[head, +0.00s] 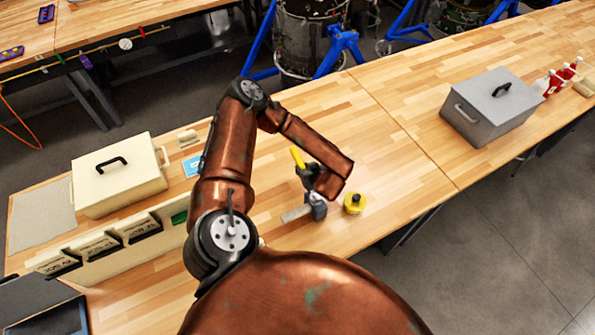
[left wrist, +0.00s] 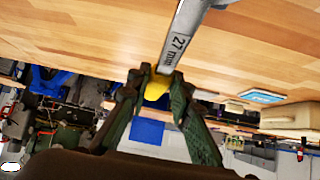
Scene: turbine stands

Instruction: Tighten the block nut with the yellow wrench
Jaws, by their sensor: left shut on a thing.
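The yellow wrench (left wrist: 185,38) has a grey metal shaft marked 27 mm and a yellow grip. My left gripper (left wrist: 156,82) is shut on the yellow part, and the shaft runs out past the fingertips. In the head view my left gripper (head: 306,174) is over the middle bench, with a yellow end of the wrench (head: 297,157) above it. A dark and grey piece stands just below the gripper; I cannot tell its contact with the wrench. A round yellow piece with a dark top (head: 354,203), possibly the block nut, stands to the right. My right gripper is out of view.
A cream case (head: 118,175) and a row of labelled bins (head: 110,243) are at the left of the bench. A grey lidded box (head: 492,108) and red-white bottles (head: 560,76) stand at the right. Blue stands are behind. The bench between is mostly clear.

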